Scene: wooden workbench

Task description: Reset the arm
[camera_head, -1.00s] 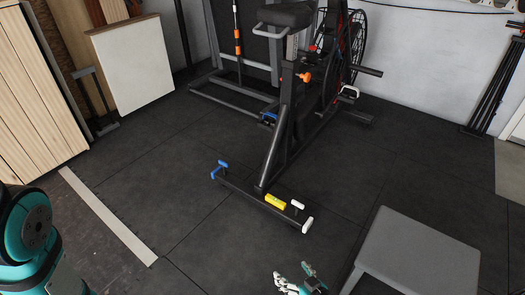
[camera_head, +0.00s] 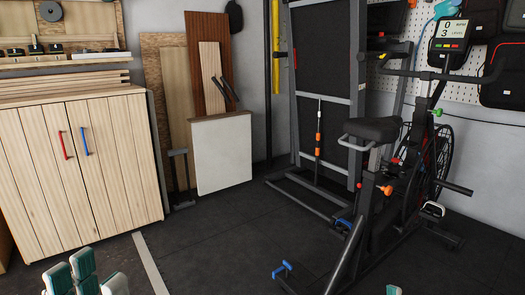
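My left gripper (camera_head: 86,278) shows at the bottom left edge. Only its teal and white finger parts are in the picture, raised in front of the dark floor and below the wooden cabinet. I see nothing held in it, but its lower part is cut off, so how far apart the fingers are is unclear. A small teal and white tip (camera_head: 393,290) shows at the bottom edge right of centre. It looks like part of my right gripper; the rest is out of the picture.
A wooden cabinet (camera_head: 80,165) with red and blue handles stands at left. A white panel (camera_head: 221,153) and boards lean on the wall. An exercise bike (camera_head: 375,200) stands at right before a dark rack. Dark floor (camera_head: 215,250) between them is clear.

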